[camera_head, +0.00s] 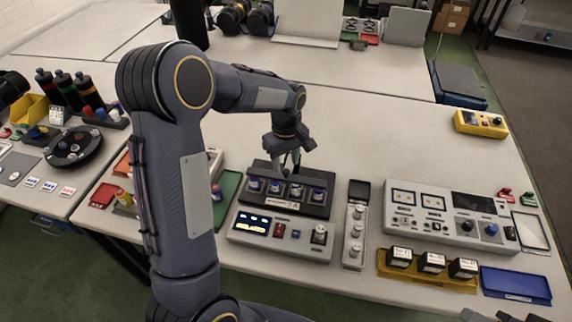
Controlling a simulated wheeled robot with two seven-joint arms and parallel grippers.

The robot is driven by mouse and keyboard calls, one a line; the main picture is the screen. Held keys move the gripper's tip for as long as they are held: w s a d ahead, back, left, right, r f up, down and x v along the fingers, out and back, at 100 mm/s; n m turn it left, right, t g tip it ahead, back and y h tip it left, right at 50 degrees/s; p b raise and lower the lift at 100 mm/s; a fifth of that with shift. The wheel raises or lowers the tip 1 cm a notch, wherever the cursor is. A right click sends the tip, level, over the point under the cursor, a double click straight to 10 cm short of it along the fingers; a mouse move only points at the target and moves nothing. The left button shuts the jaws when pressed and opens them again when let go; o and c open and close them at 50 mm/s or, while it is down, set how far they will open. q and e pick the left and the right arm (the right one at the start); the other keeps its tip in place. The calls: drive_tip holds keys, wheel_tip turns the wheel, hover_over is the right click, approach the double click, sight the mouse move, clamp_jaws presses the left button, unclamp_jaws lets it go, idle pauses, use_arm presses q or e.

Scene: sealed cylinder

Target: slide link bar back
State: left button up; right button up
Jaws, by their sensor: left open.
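My left arm reaches in from the left, and its left gripper (290,164) points down at the back part of a black block (318,210). The jaws are open. The black block holds a row of several short cylinders with blue and pale parts (297,191). The gripper fingers are small here, and I cannot tell whether they touch the block. I cannot make out a link bar for certain; it may be part of this block near the fingers. My right gripper is not in view.
A grey console (279,236) with a lit display stands in front of the block. To the right are a narrow tray with round pieces (353,258), a large control panel (430,215), a yellow rack (400,272) and a blue tray (515,285).

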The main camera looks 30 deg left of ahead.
sight(289, 165)
use_arm(q)
drive_tip(key=shift+f, duration=1.3)
clamp_jaws()
